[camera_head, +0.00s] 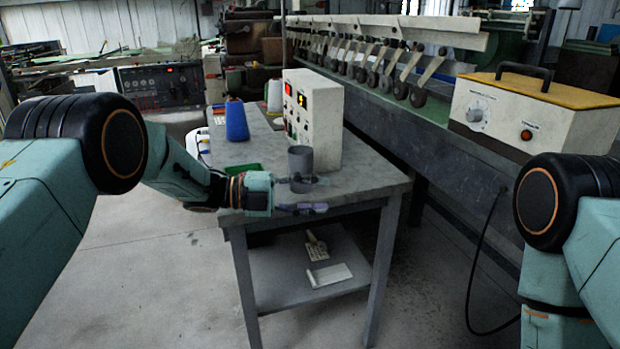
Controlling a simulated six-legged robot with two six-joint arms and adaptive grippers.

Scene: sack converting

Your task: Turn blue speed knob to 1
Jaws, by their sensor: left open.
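I cannot make out a blue speed knob. A cream control box (322,115) stands on the grey table (375,178). Its panel faces left, with a red display, a yellow mark and several small controls too small to tell apart. A pale grey dial (477,114) with a scale is on the front of a yellow-topped box (550,120) at the right. My left gripper (312,195) is open at the table's front edge, its fingers pointing right, just in front of a grey cup (300,161). It looks empty. My right gripper is out of view.
A blue cone (236,121) and a green tray (243,170) are on the table's left. A white cone (275,97) stands behind the box. A row of machine arms (385,65) runs behind. A black cable (481,260) hangs at right. The floor ahead left is clear.

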